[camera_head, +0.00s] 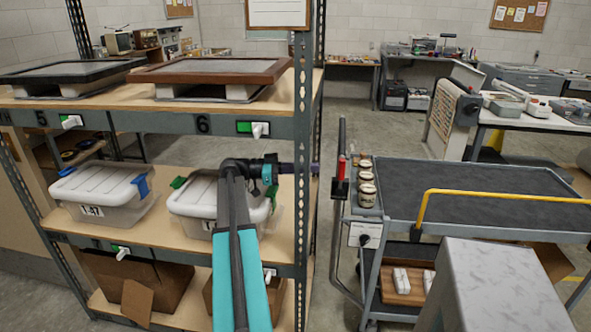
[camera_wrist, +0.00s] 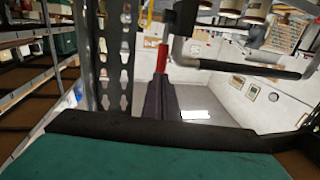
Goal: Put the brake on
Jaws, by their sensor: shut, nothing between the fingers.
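The brake lever with a red grip (camera_head: 341,168) stands upright at the left end of the trolley (camera_head: 470,190), beside the push handle. The red grip also shows in the wrist view (camera_wrist: 162,58), just beyond my fingertips. My gripper (camera_head: 315,169) is shut and empty, pointing right toward the red grip at about its height. In the head view a small gap shows between them; in the wrist view the fingertips (camera_wrist: 162,78) overlap the grip's lower end, so contact cannot be told. A shelf upright partly hides my gripper in the head view.
The metal shelf upright (camera_head: 302,120) is close around my gripper. Lidded plastic boxes (camera_head: 105,190) and framed pieces (camera_head: 212,70) sit on the shelves. Several jars (camera_head: 367,190) stand at the trolley's left edge. A yellow rail (camera_head: 500,196) crosses the trolley's near side.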

